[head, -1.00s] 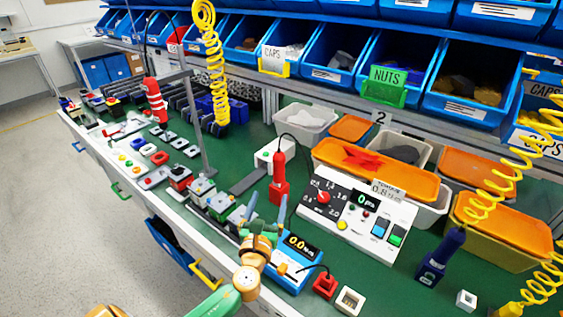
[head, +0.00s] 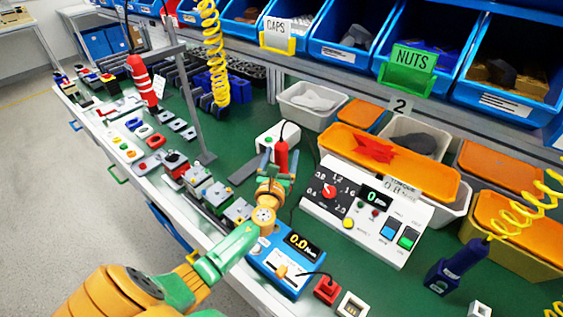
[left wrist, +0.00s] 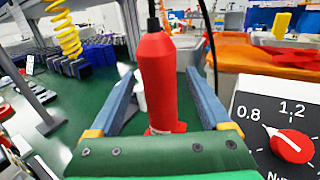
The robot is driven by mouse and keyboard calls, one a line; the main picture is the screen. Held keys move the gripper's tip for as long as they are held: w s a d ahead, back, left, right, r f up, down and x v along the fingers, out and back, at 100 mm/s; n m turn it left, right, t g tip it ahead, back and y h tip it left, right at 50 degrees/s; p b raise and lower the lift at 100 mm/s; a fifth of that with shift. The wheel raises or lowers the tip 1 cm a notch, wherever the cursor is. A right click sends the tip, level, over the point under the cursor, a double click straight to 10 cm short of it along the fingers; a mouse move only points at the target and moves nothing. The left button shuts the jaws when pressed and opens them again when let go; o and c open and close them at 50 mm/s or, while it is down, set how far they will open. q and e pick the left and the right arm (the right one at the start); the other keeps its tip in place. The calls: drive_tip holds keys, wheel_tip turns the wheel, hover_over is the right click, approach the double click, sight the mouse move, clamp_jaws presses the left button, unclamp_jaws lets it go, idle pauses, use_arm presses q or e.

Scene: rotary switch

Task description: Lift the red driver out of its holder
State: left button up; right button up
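The red driver (head: 281,155) stands upright on the green bench in the head view, with a black cable rising from its top. My left gripper (head: 277,172) is at it, with one finger on each side. In the left wrist view the red driver (left wrist: 158,75) stands between the two blue-grey fingers of the left gripper (left wrist: 160,95), with a visible gap on both sides, so the gripper is open. The driver's lower end and its holder are mostly hidden behind the gripper. My right gripper is not in view.
The white torque panel (head: 365,215) with a red knob stands close right of the gripper. A blue meter box (head: 287,262) lies in front. A white box (head: 275,138) is behind the driver. A grey post (head: 188,95) rises to the left.

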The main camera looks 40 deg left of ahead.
sight(281, 138)
use_arm(q)
drive_tip(key=shift+s+r, duration=0.1)
drive_tip(key=shift+s, duration=0.05)
drive_tip(key=c, duration=0.7)
clamp_jaws()
wheel_tip(281, 138, up, 10)
drive_tip(key=p, duration=0.6)
drive_tip(key=shift+r, duration=0.1)
drive_tip(key=shift+o, duration=0.9)
unclamp_jaws()
clamp_jaws()
